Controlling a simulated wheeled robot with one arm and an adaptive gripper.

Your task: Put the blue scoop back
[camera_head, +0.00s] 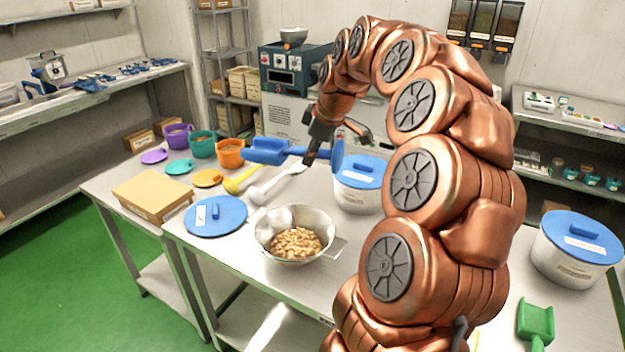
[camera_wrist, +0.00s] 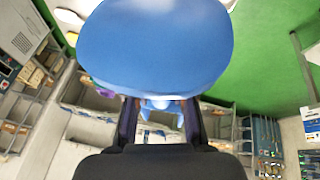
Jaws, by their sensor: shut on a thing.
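My gripper (camera_head: 311,152) is shut on the blue scoop (camera_head: 265,150) and holds it in the air above the steel table. In the wrist view, a large blue rounded surface of the scoop (camera_wrist: 155,45) fills the top middle, just beyond my gripper (camera_wrist: 159,105).
A steel bowl of nuts (camera_head: 297,243), a blue lid (camera_head: 215,216), a white scoop (camera_head: 275,186) and a yellow scoop (camera_head: 240,180) are on the table. Purple, green and orange tubs (camera_head: 231,153) stand behind. A green scoop (camera_head: 535,322) and another blue-lidded tub (camera_head: 576,250) are right.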

